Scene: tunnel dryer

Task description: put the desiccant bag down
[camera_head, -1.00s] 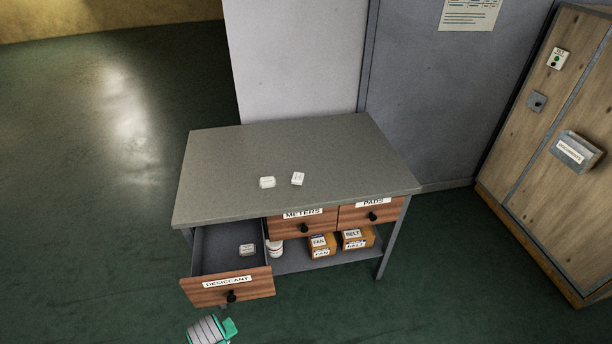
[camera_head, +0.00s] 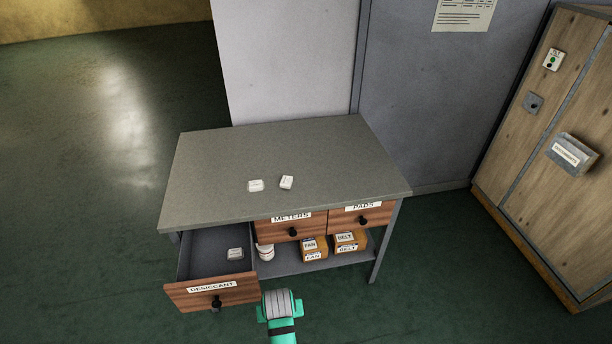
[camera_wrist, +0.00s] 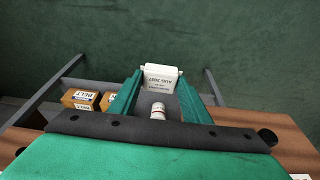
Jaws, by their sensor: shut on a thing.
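My gripper (camera_head: 281,304) is in front of the bench, just right of the open drawer's front in the head view. In the wrist view my gripper (camera_wrist: 160,80) is shut on a white, printed desiccant bag (camera_wrist: 159,76), held between the green fingertips. The head view does not show the held bag clearly. The drawer (camera_head: 212,291) labelled DESICCANT is pulled out, with one white bag (camera_head: 235,254) inside. Two more small white bags, a left one (camera_head: 255,186) and a right one (camera_head: 286,182), lie apart on the grey bench top (camera_head: 330,160).
Drawers marked METERS (camera_head: 291,227) and PADS (camera_head: 362,217) are shut. A white bottle (camera_head: 265,252) and boxes marked FAN (camera_head: 313,250) and BELT (camera_head: 349,242) stand on the lower shelf. Most of the bench top is clear. A wooden cabinet (camera_head: 535,150) stands at right.

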